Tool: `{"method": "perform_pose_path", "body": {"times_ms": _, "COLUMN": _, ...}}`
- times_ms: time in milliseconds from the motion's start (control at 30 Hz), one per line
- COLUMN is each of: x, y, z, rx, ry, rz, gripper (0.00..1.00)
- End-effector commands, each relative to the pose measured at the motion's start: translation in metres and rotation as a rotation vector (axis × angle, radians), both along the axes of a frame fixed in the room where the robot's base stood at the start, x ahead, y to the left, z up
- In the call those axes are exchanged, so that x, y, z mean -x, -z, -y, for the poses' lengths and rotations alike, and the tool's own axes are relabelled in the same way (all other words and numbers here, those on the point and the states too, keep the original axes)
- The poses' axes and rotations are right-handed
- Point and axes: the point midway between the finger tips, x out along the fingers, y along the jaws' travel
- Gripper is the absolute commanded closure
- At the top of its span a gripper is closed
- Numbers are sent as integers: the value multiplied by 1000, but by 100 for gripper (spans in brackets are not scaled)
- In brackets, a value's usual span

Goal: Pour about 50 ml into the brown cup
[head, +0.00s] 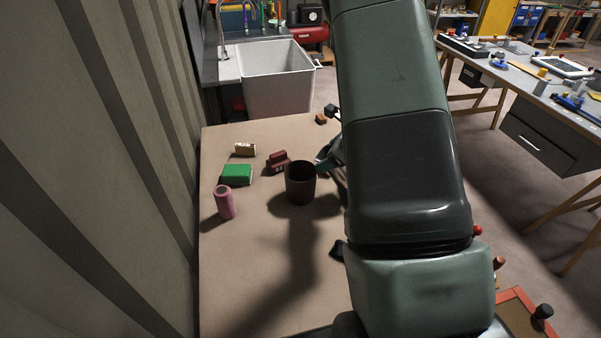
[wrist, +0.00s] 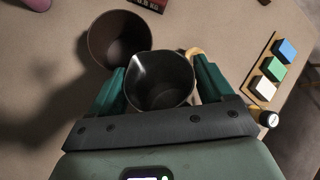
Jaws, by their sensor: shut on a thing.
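The brown cup (head: 300,188) stands upright on the table in the head view. It also shows in the wrist view (wrist: 97,42), at the upper left. My gripper (wrist: 160,75) is shut on a dark grey jug (wrist: 160,92), with one green finger on each side. The jug is right beside the cup and its rim overlaps the cup's in the wrist view. I cannot tell if they touch. A tan handle (wrist: 193,52) shows at the jug's right. The cup's inside looks dark, and I cannot make out liquid in either vessel. My arm hides most of the jug in the head view.
Left of the cup are a pink cylinder (head: 224,202), a green block (head: 237,174), a pale box (head: 244,149) and a dark red object (head: 278,160). A board with coloured blocks (wrist: 272,68) lies to the right. The table's front left is clear.

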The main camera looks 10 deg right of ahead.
Motion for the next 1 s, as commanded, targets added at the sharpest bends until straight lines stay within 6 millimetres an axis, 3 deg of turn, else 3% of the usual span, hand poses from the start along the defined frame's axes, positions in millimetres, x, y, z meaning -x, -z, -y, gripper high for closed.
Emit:
{"method": "perform_pose_path", "body": {"times_ms": 600, "x": 11, "y": -25, "z": 51, "rx": -456, "ry": 5, "rz": 119, "gripper": 84}}
{"method": "perform_pose_path", "body": {"times_ms": 1000, "x": 13, "y": -33, "z": 63, "rx": -608, "ry": 1, "rz": 159, "gripper": 84}}
